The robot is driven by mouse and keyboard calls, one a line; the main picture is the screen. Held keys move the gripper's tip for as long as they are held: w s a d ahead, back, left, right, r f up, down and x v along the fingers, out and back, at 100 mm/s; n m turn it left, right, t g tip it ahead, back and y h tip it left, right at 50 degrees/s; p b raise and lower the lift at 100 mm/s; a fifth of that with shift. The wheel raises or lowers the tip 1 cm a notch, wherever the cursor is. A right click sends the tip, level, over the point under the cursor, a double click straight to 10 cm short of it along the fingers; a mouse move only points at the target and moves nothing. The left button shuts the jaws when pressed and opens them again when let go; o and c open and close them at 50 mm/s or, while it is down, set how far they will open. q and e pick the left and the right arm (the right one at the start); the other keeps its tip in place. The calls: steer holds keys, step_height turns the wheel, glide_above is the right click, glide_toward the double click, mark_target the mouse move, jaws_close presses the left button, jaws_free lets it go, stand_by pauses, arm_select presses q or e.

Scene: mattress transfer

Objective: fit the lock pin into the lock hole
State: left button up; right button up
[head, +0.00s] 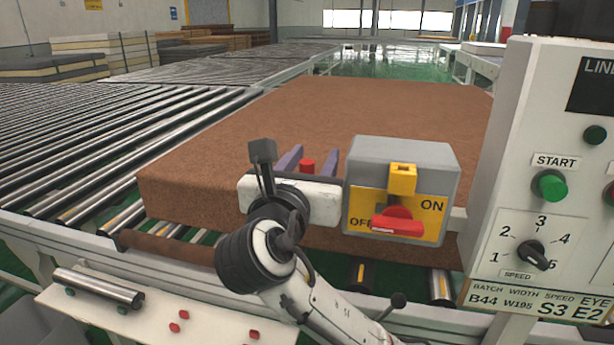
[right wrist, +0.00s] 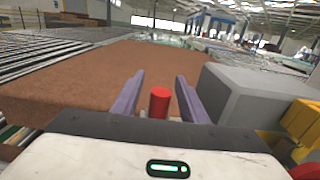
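My right gripper (head: 309,160) is in front of the mattress's near edge, left of the switch box. Its two purple fingers point away from me. A red lock pin (head: 307,166) stands upright between them, clear of any support I can see. In the right wrist view the red pin (right wrist: 159,102) shows between the fingers, its lower part hidden by the gripper body. The grey switch box (head: 403,165) has a yellow OFF/ON plate, a red handle (head: 398,221) and a yellow block (head: 403,178) above it. The lock hole itself cannot be made out. My left gripper is not in view.
A large brown mattress (head: 330,110) lies on the roller conveyor behind the gripper. A white control panel (head: 535,170) stands right of the switch box. A white shelf (head: 120,315) with a metal roller and small red pieces is at the lower left.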

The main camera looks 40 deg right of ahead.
jaws_close()
